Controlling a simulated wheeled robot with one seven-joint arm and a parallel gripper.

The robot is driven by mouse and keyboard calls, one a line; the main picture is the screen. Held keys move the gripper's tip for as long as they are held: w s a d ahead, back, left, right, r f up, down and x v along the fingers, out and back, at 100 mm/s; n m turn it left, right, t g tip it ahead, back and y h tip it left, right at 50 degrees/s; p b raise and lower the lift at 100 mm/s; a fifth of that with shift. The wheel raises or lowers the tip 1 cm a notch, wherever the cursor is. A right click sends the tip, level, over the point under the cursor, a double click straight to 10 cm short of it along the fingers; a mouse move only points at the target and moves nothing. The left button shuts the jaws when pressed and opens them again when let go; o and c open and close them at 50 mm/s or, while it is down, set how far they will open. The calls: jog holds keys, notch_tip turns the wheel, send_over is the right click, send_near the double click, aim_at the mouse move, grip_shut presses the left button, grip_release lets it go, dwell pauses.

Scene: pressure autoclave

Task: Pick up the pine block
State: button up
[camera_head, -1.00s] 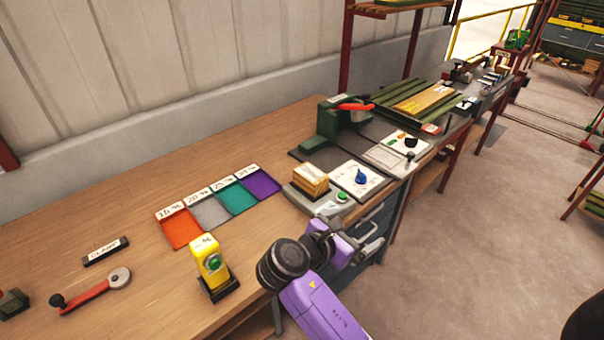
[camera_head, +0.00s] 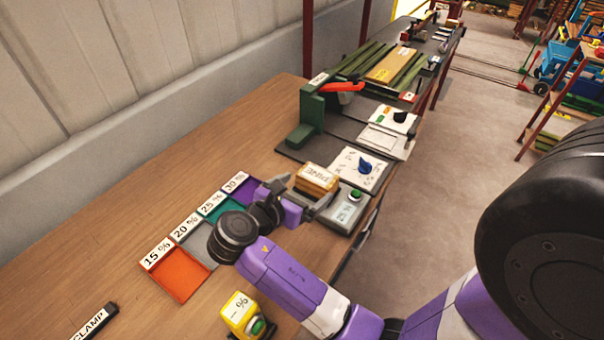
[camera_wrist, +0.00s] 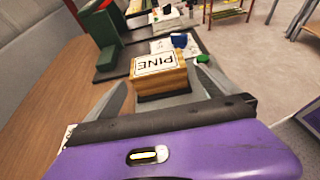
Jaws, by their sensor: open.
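The pine block (camera_head: 317,179) is a light wooden block with a white label reading PINE on top. It rests on a grey scale-like device (camera_head: 347,210) with a green button and small display. In the wrist view the block (camera_wrist: 159,73) stands straight ahead, between my two fingers. My gripper (camera_head: 296,198) is open, with one finger on each side of the block's near end. I cannot tell whether either finger touches it. In the wrist view my gripper (camera_wrist: 165,88) shows a finger at left and one at right, with the block's dark lower edge between them.
Coloured trays marked with percentages, such as the orange one (camera_head: 180,276), lie left of my gripper. A yellow button box (camera_head: 243,315) stands near the front edge. Behind the block are a panel with a blue knob (camera_head: 365,167) and a green machine with a red handle (camera_head: 312,115).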

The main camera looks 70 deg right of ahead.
aim_at(317, 178)
jog(key=shift+w+d+f, duration=0.1)
jog(key=shift+d, duration=0.1)
jog(key=p+x, duration=0.1)
jog(key=x, duration=0.6)
jog(key=shift+d, duration=0.2)
jog(key=c, duration=1.3)
